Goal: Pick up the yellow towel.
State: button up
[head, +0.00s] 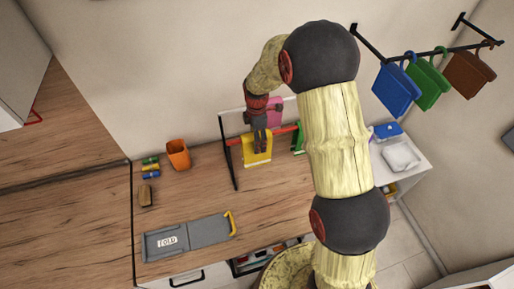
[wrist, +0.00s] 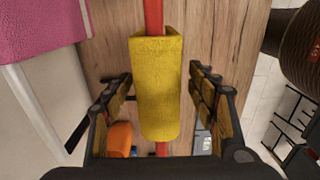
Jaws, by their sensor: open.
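The yellow towel (head: 257,154) hangs over the red bar of a rack in the head view. In the wrist view the yellow towel (wrist: 159,90) is draped over the red bar (wrist: 153,15), in the middle between my fingers. My gripper (head: 259,142) is over the towel in the head view, partly covering its upper part. In the wrist view my gripper (wrist: 160,85) is open, one finger on each side of the towel, with wood-coloured gaps showing between each finger and the cloth. It holds nothing.
A pink towel (head: 275,108) hangs behind, and a green one (head: 298,140) to the right. An orange cup (head: 178,154), a brown block (head: 145,195) and a grey board marked FOLD (head: 190,240) stand on the wooden counter (head: 195,195). Its middle is clear.

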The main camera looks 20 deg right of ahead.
aim_at(250, 160)
notch_tip(250, 160, down, 4)
jog(key=shift+w+r+p, duration=0.1)
jog(key=shift+p, duration=0.35)
jog(key=shift+c, duration=1)
jog(key=c, duration=1.1)
jog(key=shift+c, duration=0.3)
